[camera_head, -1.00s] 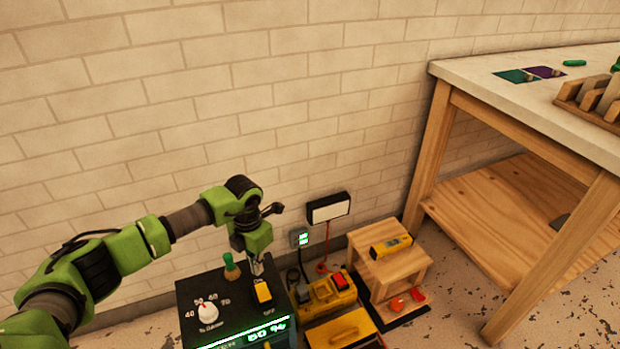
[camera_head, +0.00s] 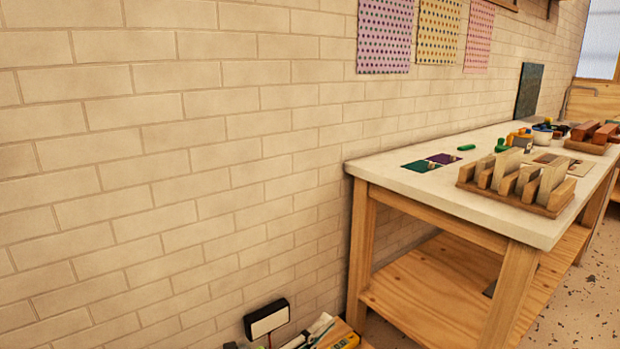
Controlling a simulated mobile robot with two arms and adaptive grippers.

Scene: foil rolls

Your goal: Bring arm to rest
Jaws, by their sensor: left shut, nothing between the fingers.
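The rest of my left arm is below the picture. My right gripper is not in view.
A workbench (camera_head: 410,197) with a pale top and wooden legs stands at the right against the brick wall. A wooden rack (camera_head: 515,203) holding flat pieces, two small mats and several tools are on it. The wall area at left is clear.

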